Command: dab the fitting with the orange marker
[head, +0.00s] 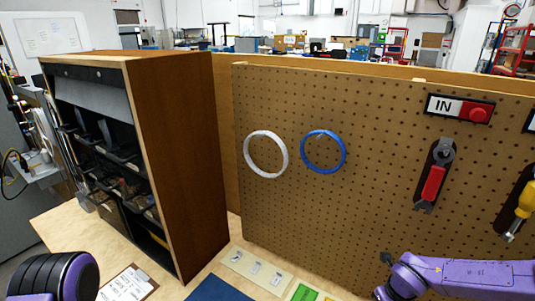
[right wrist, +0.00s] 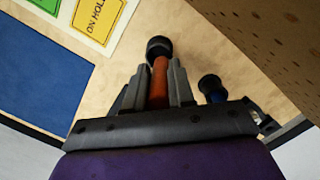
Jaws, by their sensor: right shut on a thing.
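The orange marker (right wrist: 160,78) shows in the right wrist view, with a black round end pointing away from me. My right gripper (right wrist: 158,88) is shut on it, with one grey finger on each side of the orange body. The lower part of the marker is hidden behind the gripper body. I cannot make out the fitting in either view. In the head view only purple and black links of my arms show at the lower corners, and my left gripper is not seen.
A blue piece with a black top (right wrist: 212,88) is just right of my right gripper. A blue mat (right wrist: 40,75) and a yellow card (right wrist: 97,17) lie on the table. A pegboard (head: 350,200) stands behind, a shelf unit (head: 180,160) at left, a clipboard (head: 128,286) in front.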

